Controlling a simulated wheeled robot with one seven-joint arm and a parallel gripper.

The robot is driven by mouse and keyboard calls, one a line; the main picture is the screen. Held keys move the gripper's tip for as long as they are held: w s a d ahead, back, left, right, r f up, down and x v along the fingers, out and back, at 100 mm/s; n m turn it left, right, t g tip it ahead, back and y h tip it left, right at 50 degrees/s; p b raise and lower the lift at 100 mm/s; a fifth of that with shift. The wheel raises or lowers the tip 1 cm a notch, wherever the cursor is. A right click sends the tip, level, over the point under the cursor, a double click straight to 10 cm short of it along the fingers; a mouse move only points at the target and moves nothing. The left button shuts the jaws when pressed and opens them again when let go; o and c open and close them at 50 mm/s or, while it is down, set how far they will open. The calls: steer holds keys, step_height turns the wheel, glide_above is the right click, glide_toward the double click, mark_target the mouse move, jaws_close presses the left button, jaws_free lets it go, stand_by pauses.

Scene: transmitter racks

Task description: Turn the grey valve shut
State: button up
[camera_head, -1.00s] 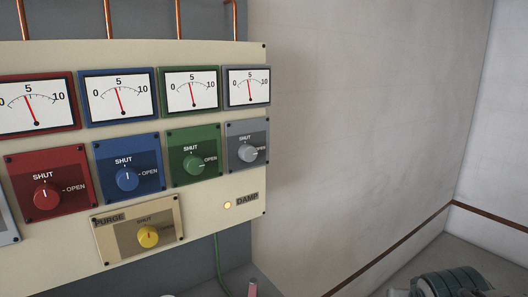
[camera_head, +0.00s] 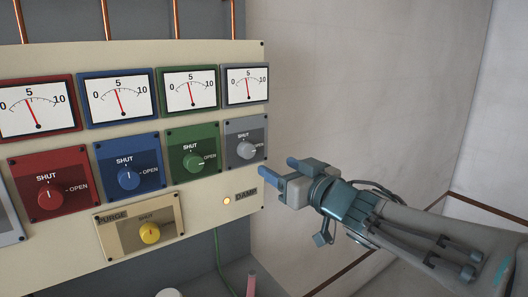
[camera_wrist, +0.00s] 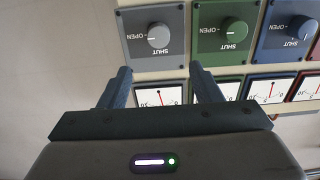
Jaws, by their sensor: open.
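The grey valve (camera_head: 246,151) is a round knob on a grey plate at the right end of the panel's valve row. Its pointer faces the OPEN label on the right, not SHUT above. It also shows upside down at the top of the wrist view (camera_wrist: 158,36). My gripper (camera_head: 277,167) is just right of and below the grey plate in the head view, open and empty. In the wrist view its two fingers (camera_wrist: 160,72) are spread, below the knob in the picture and apart from it.
The green valve (camera_head: 194,162) sits close left of the grey one, then blue (camera_head: 128,178) and red (camera_head: 50,195). Gauges stand above. A yellow purge valve (camera_head: 149,233) and a lit damp lamp (camera_head: 226,201) are lower. Bare wall is on the right.

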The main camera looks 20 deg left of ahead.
mark_target(249, 150)
steer(key=p+x, duration=0.1)
steer(key=x, duration=1)
steer(key=shift+w+a, duration=0.25)
steer(key=shift+w, duration=0.05)
